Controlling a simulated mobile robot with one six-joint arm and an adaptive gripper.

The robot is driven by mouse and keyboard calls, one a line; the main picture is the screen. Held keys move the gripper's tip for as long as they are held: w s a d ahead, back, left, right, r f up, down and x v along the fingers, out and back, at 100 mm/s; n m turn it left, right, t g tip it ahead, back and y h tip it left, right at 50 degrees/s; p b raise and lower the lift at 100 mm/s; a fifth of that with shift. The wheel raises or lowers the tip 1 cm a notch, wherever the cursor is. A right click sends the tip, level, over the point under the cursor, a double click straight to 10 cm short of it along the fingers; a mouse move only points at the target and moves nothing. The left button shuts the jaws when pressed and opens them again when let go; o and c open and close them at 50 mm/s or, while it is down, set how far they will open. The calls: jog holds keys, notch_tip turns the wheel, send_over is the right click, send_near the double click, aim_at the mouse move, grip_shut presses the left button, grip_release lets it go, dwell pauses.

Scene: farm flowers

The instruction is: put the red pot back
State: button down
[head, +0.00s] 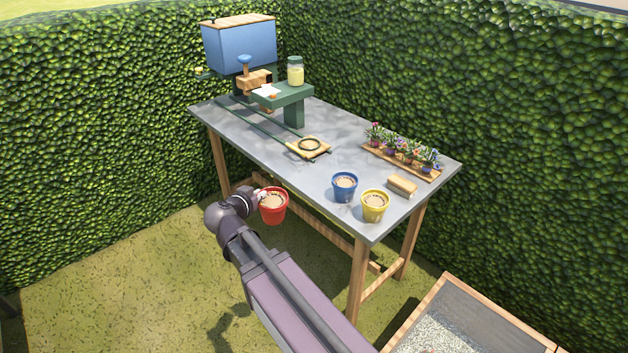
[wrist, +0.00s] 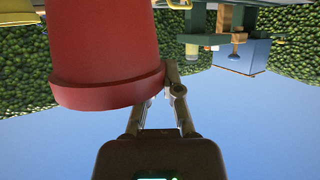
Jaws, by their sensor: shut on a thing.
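The red pot (head: 273,207) is upright, with brown soil inside, in front of the table's near left edge in the head view. My gripper (head: 262,195) is shut on it from the left side. In the wrist view the red pot (wrist: 104,55) fills the upper left, upside down in the picture, with my gripper's fingers (wrist: 158,88) against its rim. The far finger is partly hidden by the pot. A blue pot (head: 344,187) and a yellow pot (head: 375,206) stand upright on the table's near right part, both with soil.
The grey table (head: 250,140) has a wooden square with a ring (head: 309,148) at mid-table. A green stand (head: 290,103) holds a jar (head: 295,71). A blue box (head: 239,43) stands behind. A flower tray (head: 375,152) and a tan block (head: 402,186) are at right.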

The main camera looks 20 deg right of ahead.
jog(key=shift+a, duration=0.15)
jog(key=shift+w+d+f, duration=0.1)
jog(key=shift+w+d, duration=0.3)
jog(key=w+d+f+b, duration=0.1)
jog(key=w+d, duration=0.2)
jog(key=d, duration=0.3)
jog(key=w+d+f+g+h+b, duration=0.1)
jog(key=w+d, duration=0.2)
jog(key=d, duration=0.3)
jog(key=shift+w+d+m+g, duration=0.2)
jog(key=shift+w+m+g, duration=0.1)
jog(key=shift+w+m, duration=0.1)
jog(key=w+d+f+b, duration=0.1)
jog(key=w+d, duration=0.6)
jog(key=w, duration=0.3)
jog(key=shift+w+d+f, duration=0.15)
jog(key=shift+w+d, duration=0.2)
